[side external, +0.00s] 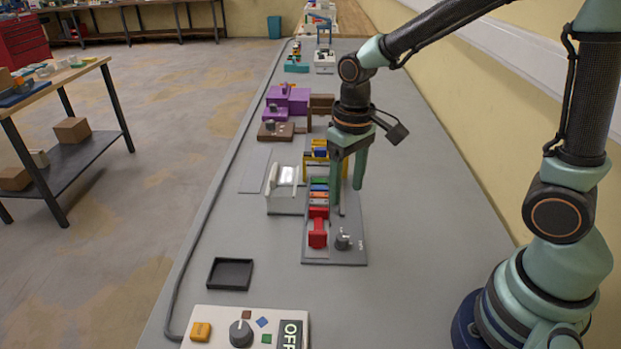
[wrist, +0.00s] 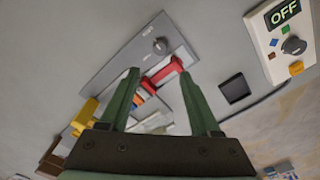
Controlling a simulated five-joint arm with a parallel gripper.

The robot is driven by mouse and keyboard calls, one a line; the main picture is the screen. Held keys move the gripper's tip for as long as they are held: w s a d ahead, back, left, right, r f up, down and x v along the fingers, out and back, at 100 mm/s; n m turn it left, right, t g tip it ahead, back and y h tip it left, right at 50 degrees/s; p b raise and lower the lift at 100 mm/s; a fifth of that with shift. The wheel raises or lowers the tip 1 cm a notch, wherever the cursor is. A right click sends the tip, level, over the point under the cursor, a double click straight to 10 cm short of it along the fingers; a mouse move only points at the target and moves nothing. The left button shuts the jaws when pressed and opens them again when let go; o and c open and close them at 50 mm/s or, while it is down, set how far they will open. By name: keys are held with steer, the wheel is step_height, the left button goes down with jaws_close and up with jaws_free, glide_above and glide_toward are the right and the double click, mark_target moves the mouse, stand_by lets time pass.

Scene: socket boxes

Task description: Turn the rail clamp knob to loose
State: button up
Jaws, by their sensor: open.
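The rail clamp knob appears to be the small grey knob (side external: 342,239) at the near right of a grey plate (side external: 333,257). It also shows in the wrist view (wrist: 160,45), beyond my fingertips. Its setting is too small to read. A red part (side external: 318,228) stands left of it on the same plate. My gripper (side external: 348,198) is open and empty, pointing down above the plate, behind the knob in the side view. In the wrist view its fingers (wrist: 158,74) are apart, with the red part (wrist: 165,72) showing between them.
A white control box (side external: 215,320) with a dial and an OFF display stands at the near edge. A black tray (side external: 230,274) lies left of the plate. A white block (side external: 284,190) and coloured pieces (side external: 319,188) stand close by. Purple boxes (side external: 290,100) are farther back.

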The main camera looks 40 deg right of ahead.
mark_target(342, 236)
step_height(342, 236, down, 12)
steer(key=shift+f, duration=0.25)
stand_by(0.4)
steer(key=shift+c, duration=0.3)
jaws_close()
